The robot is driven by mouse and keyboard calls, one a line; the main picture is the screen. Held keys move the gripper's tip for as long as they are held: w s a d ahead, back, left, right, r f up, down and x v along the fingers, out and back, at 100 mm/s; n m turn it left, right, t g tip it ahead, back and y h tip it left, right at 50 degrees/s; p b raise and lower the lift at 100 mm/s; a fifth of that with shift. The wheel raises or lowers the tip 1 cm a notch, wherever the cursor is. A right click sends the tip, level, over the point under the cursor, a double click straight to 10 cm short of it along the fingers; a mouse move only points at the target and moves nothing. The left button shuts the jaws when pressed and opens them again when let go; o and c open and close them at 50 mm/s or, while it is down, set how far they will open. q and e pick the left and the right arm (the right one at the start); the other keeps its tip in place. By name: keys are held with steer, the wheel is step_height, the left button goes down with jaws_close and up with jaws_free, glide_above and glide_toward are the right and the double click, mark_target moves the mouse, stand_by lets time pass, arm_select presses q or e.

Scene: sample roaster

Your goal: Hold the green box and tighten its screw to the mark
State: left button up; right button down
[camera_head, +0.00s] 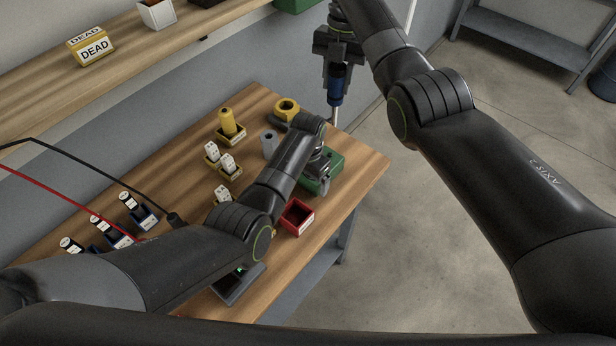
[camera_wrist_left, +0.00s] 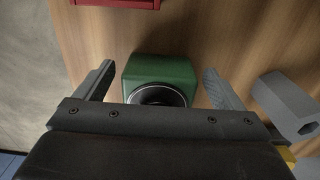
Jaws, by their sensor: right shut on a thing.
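The green box (camera_head: 334,163) stands on the wooden table near its right edge, partly hidden by my left arm. In the left wrist view the green box (camera_wrist_left: 160,70) sits between the two fingers of my left gripper (camera_wrist_left: 159,78), with a gap on each side. The fingers are open and apart from it. A dark round ring (camera_wrist_left: 158,95) shows on the box's near side; I cannot make out the screw or mark. My right gripper (camera_head: 335,62) is shut on a blue-handled screwdriver (camera_head: 337,88), upright with its shaft down, beyond the table's far right corner.
A red bin (camera_head: 297,217) is just in front of the green box. A grey hexagonal block (camera_wrist_left: 288,105) and a yellow ring-topped piece (camera_head: 287,107) are close by. Several yellow and blue holders stand leftward. Black and red cables (camera_head: 75,202) cross the left side.

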arm_select(q)
steer(key=shift+r, duration=0.1)
stand_by(0.6)
steer(key=shift+r+p, duration=0.2)
steer(key=shift+p, duration=0.25)
steer(key=c, duration=1.2)
steer(key=shift+o, duration=0.2)
